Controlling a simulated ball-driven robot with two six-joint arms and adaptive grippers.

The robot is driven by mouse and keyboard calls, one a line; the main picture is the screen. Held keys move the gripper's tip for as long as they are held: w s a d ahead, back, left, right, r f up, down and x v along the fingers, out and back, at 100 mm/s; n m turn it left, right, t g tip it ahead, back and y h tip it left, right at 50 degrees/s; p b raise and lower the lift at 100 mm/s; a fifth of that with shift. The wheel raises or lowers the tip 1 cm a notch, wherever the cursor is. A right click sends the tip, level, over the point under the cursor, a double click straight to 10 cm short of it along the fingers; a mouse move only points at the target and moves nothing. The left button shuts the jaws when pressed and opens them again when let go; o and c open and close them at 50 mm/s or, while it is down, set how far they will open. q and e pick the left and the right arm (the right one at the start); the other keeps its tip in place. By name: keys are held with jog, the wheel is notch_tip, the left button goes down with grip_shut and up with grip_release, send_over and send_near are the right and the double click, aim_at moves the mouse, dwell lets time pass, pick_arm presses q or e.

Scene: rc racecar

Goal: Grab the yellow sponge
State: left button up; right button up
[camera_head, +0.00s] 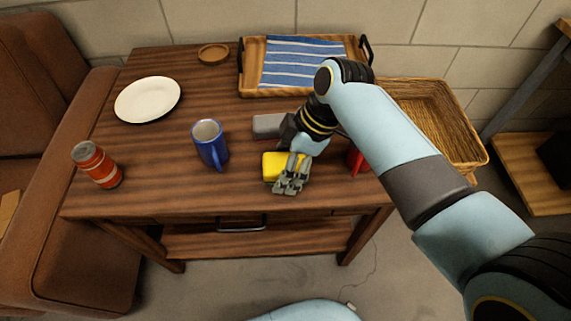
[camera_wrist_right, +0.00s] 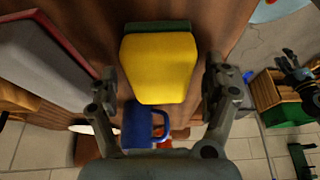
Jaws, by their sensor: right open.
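The yellow sponge (camera_head: 271,166) lies on the wooden table near its front edge, partly hidden by my right gripper (camera_head: 291,184) in the head view. In the right wrist view the sponge (camera_wrist_right: 160,68) shows a yellow face and a dark green strip along its far side. My right gripper (camera_wrist_right: 160,90) is open, with one finger to each side of the sponge and visible gaps between. I cannot tell how far the fingertips are above the table.
A grey block (camera_head: 268,126) lies just behind the sponge. A blue mug (camera_head: 209,145) stands to the left, and a red object (camera_head: 356,160) is partly hidden by my right arm. A can (camera_head: 97,166), plate (camera_head: 148,99), tray (camera_head: 250,85) and wicker basket (camera_head: 462,135) stand farther off.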

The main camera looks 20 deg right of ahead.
jog(key=shift+f, duration=0.1)
jog(key=c, duration=1.1)
jog(key=shift+o, duration=0.2)
